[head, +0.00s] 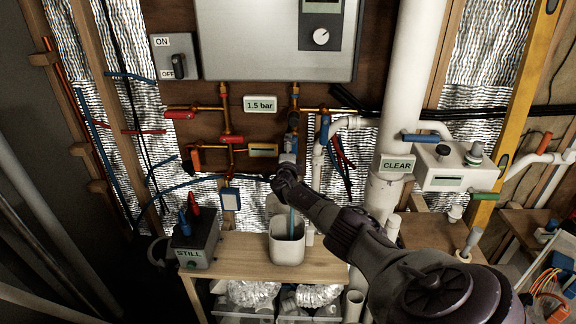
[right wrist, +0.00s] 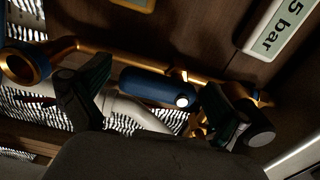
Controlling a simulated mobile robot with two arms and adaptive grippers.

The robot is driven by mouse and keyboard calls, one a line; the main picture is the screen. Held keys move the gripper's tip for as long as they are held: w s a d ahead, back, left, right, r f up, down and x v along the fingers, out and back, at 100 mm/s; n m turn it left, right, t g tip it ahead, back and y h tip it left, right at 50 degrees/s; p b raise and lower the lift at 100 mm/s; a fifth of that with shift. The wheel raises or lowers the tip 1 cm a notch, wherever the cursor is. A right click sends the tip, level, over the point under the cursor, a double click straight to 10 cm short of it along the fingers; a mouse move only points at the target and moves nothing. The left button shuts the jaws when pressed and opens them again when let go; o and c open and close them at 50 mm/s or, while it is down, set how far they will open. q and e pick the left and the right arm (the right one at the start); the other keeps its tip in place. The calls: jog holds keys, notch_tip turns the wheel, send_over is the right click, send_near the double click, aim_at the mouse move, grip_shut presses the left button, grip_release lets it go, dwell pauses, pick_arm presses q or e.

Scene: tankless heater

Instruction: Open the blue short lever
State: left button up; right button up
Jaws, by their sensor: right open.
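The blue short lever (right wrist: 155,88) has a pale round end and lies along a brass pipe in the right wrist view. My right gripper (right wrist: 160,105) is open, with one dark finger on each side of the lever. A gap shows at the left end; at the right end I cannot tell whether the finger touches. In the head view my right gripper (head: 289,165) is in front of the pipes, just below a small blue part (head: 292,142) that appears to be this lever, partly hidden by the gripper. My left gripper is out of view.
Another blue lever (head: 325,128) stands upright just to the right. A 1.5 bar sign (head: 260,104), a yellow tag (head: 263,150) and red levers (head: 232,139) are close on the left. A white bin (head: 287,247) stands on the wooden shelf below; a thick white pipe (head: 408,75) rises on the right.

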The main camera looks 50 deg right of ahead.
jog(key=v, duration=1)
jog(key=shift+s, duration=0.15)
dwell(0.4)
